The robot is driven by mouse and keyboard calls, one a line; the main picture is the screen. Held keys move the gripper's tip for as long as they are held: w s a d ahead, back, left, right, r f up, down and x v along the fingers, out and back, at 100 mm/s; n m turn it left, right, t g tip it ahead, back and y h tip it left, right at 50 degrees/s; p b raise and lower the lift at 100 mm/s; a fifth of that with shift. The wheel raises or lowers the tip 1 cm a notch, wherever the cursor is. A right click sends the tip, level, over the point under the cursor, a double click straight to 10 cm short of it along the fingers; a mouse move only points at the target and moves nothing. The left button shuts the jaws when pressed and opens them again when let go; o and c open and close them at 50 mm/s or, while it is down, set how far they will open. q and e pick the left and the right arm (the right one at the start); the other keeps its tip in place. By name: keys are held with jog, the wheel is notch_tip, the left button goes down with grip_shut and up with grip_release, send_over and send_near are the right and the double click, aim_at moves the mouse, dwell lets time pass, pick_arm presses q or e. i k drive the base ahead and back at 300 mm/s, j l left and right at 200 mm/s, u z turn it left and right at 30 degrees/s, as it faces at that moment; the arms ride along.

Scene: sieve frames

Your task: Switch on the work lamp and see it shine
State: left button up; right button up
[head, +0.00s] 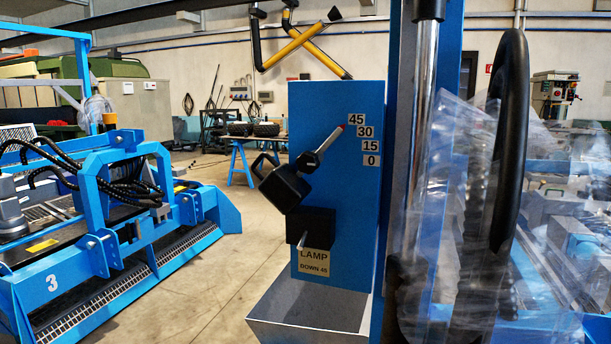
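The work lamp (285,188) appears to be the black box-shaped head, tilted, in front of a blue upright panel (345,215). A black loop handle (264,165) stands off its upper left side. A silver pointer rod (325,147) with a red tip rises to the right, the tip close to the 45 and 30 marks. No glow shows on the lamp. Below it is a black switch box (318,222) with a short pale lever (302,240) that slants downward; its setting I cannot tell. Under that a label (313,262) reads LAMP DOWN 45. Neither gripper is in view.
A grey ledge (310,307) juts out at the panel's foot. A blue machine (95,225) marked 3 stands at left. A blue and chrome post, a black steering wheel (511,130) and clear plastic sheeting crowd the right. Bare floor (210,265) lies between machine and panel.

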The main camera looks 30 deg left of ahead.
aim_at(300, 244)
jog(key=j+u, duration=0.4)
jog(key=j, duration=0.9)
